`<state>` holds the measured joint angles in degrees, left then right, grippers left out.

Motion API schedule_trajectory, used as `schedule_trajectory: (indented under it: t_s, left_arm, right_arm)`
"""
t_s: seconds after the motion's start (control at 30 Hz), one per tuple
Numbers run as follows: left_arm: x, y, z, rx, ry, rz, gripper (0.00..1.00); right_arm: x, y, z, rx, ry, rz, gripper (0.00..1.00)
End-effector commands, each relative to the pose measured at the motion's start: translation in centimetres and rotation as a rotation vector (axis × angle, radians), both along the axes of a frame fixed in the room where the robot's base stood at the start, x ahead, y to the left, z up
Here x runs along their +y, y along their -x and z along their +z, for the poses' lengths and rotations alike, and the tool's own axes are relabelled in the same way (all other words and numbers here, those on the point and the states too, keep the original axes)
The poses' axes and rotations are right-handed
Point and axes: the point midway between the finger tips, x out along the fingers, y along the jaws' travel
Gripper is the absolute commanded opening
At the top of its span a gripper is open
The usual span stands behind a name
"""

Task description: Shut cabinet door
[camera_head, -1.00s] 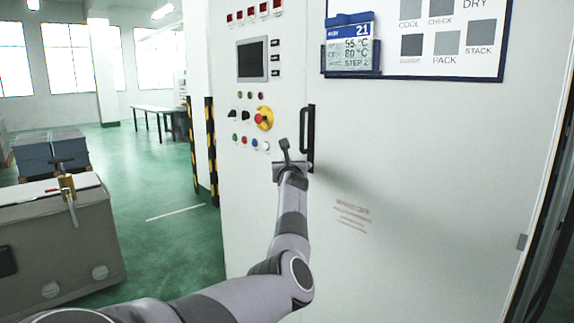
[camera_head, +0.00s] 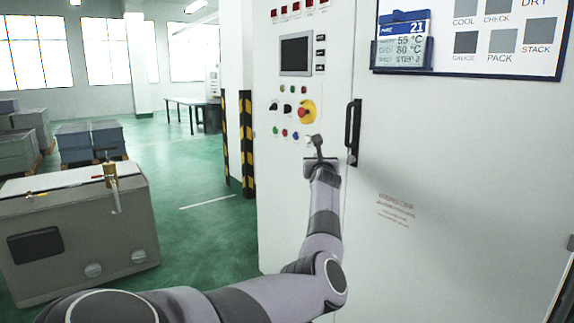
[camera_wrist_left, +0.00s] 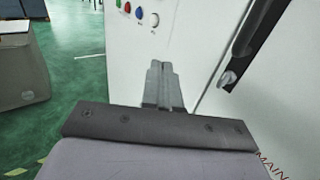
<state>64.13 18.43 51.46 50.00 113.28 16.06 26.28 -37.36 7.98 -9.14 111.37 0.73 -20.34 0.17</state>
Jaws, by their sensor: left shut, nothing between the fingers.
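The cabinet door (camera_head: 440,140) is a large pale panel with a black vertical handle (camera_head: 353,132) near its left edge. It looks flush with the cabinet front (camera_head: 285,180), with only a thin seam between them. In the left wrist view the handle (camera_wrist_left: 258,40) is at the upper right, and the seam runs beside it. My left gripper (camera_head: 318,146) is shut and empty, in front of the cabinet just left of the handle. Its closed fingers also show in the left wrist view (camera_wrist_left: 162,80), apart from the handle. I cannot tell whether they touch the cabinet front. My right gripper is out of view.
A control panel with a red emergency button (camera_head: 307,111) is above and left of my gripper. A grey case (camera_head: 80,235) with a brass clamp stands at the left. Striped posts (camera_head: 247,145) stand beside the cabinet. Green floor (camera_head: 200,215) between is clear.

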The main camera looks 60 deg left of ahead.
Motion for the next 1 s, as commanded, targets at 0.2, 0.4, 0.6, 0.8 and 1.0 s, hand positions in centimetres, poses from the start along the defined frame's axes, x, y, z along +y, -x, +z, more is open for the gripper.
schedule_trajectory:
  t_s: [0.2,0.4,0.6,0.8,1.0]
  left_arm:
    - [-0.3,1.8,0.6,0.001,-0.003,0.001,0.0]
    - [-0.4,4.0,0.4,0.004,-0.006,0.005,0.0]
    - [-0.6,6.2,0.2,0.002,-0.006,0.004,0.0]
    - [-0.9,8.2,0.1,0.001,-0.004,0.002,0.0]
    - [-1.1,9.2,0.1,0.002,-0.003,0.0,0.0]
  right_arm:
    - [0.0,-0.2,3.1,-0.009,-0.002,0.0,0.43]
    - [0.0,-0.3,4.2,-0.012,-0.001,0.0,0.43]
    - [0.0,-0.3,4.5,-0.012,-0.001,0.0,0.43]
    - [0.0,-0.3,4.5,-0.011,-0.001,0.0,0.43]
    - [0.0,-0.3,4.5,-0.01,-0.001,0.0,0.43]
